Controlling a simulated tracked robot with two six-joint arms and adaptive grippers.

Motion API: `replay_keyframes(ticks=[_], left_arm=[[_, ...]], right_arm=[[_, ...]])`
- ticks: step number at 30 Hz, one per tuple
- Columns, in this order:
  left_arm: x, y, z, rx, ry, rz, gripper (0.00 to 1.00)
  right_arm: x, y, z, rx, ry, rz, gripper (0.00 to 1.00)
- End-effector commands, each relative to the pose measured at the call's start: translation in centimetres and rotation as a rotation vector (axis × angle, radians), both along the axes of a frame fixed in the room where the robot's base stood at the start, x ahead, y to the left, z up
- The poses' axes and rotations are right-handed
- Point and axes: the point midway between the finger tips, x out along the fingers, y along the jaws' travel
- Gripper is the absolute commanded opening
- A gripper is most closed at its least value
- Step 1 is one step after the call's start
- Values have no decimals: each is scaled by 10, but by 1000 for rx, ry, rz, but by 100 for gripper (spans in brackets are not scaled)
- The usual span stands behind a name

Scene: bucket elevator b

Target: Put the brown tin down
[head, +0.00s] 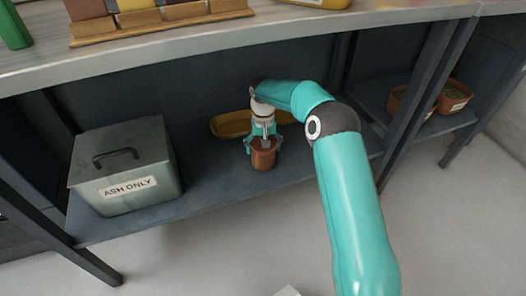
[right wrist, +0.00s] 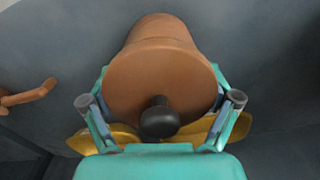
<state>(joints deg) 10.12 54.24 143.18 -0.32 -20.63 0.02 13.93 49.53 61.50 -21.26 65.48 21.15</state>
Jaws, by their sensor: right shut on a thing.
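The brown tin (head: 264,159) is at the lower shelf, near its front edge, below my right gripper (head: 263,141). The gripper's two fingers are shut on its sides. In the right wrist view, the brown tin (right wrist: 155,75) fills the middle, with a black round knob on the face toward the camera. The right gripper's fingers (right wrist: 160,108) hold it from both sides. I cannot tell whether the tin's base touches the shelf. My left gripper is not in view.
A yellow dish (head: 230,124) lies on the lower shelf (head: 205,199) behind the tin. A grey box labelled "ASH ONLY" (head: 125,165) stands at left. Terracotta pots (head: 453,97) stand at right. The upper shelf (head: 190,46) overhangs behind the arm. Bare shelf lies between box and tin.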

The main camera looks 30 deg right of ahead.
Motion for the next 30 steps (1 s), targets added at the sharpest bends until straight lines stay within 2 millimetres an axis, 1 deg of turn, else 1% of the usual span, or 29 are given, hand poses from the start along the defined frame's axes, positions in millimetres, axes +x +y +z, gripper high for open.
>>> replay_keyframes(ticks=[1,2,11,12,14,25,30], left_arm=[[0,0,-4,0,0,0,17],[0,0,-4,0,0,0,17],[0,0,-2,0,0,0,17],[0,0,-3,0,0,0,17],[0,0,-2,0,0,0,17],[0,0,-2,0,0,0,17],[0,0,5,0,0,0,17]], right_arm=[[0,0,-5,0,-1,-1,50],[0,0,-6,0,-1,-1,50],[0,0,-6,0,-1,1,50],[0,0,-7,0,-1,1,89],[0,0,-7,0,-1,1,99],[1,0,-6,0,-1,1,100],[1,0,8,0,-2,1,100]])
